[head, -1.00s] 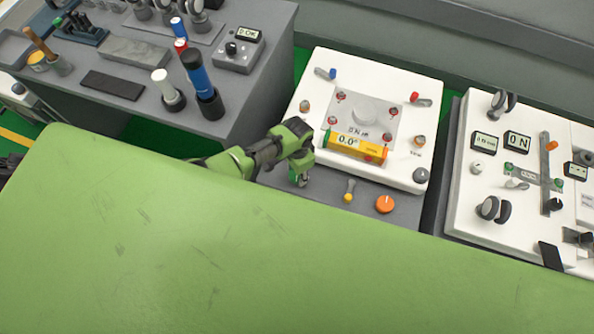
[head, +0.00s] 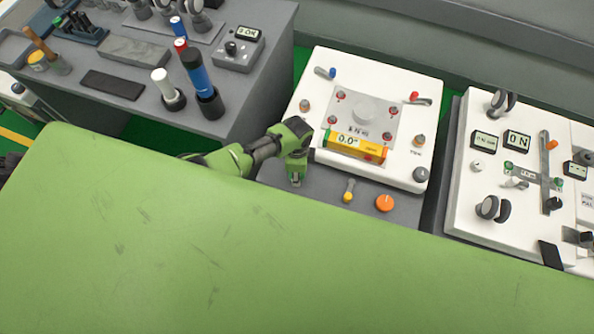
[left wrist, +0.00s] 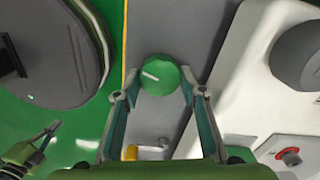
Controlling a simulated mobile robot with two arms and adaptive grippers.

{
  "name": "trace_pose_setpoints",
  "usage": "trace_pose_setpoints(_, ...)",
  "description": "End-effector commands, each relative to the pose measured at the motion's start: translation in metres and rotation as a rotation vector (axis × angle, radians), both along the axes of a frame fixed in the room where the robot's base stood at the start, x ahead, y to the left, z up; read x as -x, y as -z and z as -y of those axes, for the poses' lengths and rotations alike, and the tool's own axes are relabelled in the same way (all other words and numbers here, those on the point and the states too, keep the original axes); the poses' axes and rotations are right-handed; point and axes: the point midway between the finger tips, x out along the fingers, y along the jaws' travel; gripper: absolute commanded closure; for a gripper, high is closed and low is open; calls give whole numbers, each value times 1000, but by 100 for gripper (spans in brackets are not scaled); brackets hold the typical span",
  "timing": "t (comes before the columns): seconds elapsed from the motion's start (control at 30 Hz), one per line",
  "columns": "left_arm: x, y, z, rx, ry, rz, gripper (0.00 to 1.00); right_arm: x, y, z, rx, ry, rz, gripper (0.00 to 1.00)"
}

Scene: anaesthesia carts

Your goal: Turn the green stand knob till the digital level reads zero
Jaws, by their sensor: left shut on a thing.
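The digital level (head: 366,151) is a yellow-orange bar lying on the white panel in the head view. Its display seems to read 0.0°. My left gripper (head: 296,181) is at the grey front ledge, left of the orange knob. In the left wrist view its two fingers stand on either side of the green knob, shut on it. The gripper hides the knob in the head view. My right gripper is not in view.
The white panel (head: 402,169) has several small knobs around a grey plate. A yellow-tipped lever (head: 349,191) and an orange knob (head: 385,203) are right of my gripper on the ledge. A grey cart (head: 256,84) with upright tools stands left. Another panel (head: 460,194) stands right.

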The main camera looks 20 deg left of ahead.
Motion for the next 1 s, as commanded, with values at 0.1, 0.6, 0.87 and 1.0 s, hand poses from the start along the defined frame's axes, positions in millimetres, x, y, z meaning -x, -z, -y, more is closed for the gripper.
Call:
trace_pose_setpoints(0.1,1,1,1,1,13,-1,84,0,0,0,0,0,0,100)
trace_pose_setpoints(0.6,1,0,1,1,15,-1,45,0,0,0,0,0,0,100)
trace_pose_setpoints(0.87,0,0,0,1,15,0,45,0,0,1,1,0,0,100)
trace_pose_setpoints(1.0,0,-4,0,1,15,0,45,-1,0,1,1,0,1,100)
